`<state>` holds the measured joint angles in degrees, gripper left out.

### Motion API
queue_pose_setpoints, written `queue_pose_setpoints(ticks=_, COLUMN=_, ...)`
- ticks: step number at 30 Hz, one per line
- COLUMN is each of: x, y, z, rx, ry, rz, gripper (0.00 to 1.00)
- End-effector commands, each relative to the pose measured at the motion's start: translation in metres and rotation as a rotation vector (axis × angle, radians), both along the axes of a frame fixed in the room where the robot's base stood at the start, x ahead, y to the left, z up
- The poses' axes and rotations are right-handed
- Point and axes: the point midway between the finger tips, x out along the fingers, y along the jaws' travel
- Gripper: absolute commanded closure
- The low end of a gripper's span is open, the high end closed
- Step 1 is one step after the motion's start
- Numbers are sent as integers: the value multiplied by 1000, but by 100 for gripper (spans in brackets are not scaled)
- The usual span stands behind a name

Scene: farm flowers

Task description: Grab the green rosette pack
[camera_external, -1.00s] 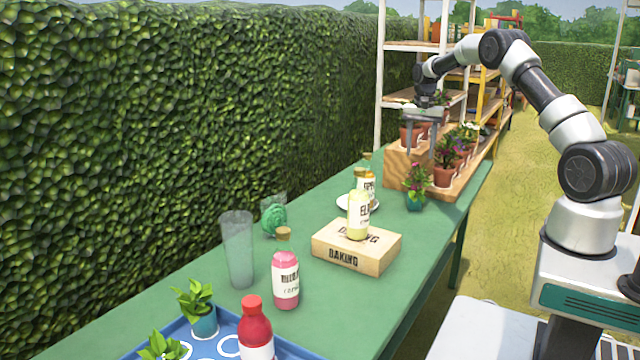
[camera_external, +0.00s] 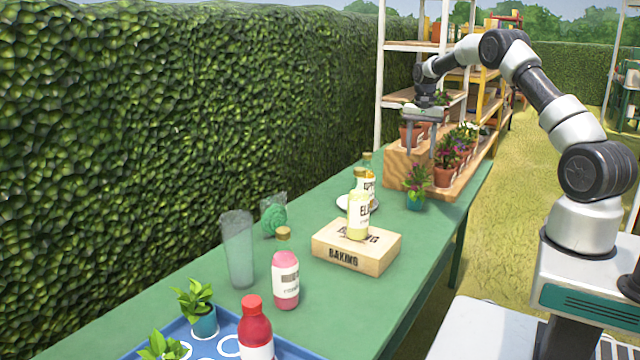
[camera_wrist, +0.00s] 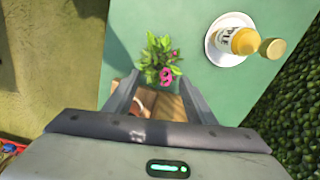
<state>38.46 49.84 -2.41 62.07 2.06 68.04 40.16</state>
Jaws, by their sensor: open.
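The green rosette pack (camera_external: 273,219), a green rosette with a clear part around it, stands on the green table near the hedge side, behind the tall clear glass. It does not show in the wrist view. My gripper (camera_external: 421,150) is open and empty, high over the far end of the table by the wooden plant stand, well beyond the pack. In the wrist view, my gripper (camera_wrist: 158,79) points down with its fingers apart, and a pink-flowered plant (camera_wrist: 160,58) shows below, between and past the tips.
The glass (camera_external: 238,250) and a pink bottle (camera_external: 286,279) stand nearer the camera than the pack. A wooden box (camera_external: 356,247) carries a pale yellow bottle (camera_external: 358,215). A plate (camera_wrist: 217,45) with a bottle and the plant stand (camera_external: 400,168) are farther back.

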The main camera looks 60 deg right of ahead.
Motion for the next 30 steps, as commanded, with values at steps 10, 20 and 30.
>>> queue_pose_setpoints(ticks=10, x=0, y=0, z=0, rx=0, ry=0, rz=0, gripper=40)
queue_pose_setpoints(ticks=20, x=0, y=0, z=0, rx=0, ry=0, rz=0, gripper=12)
queue_pose_setpoints(ticks=30, x=2, y=-1, z=60, rx=-6, ry=-7, rz=1, gripper=12)
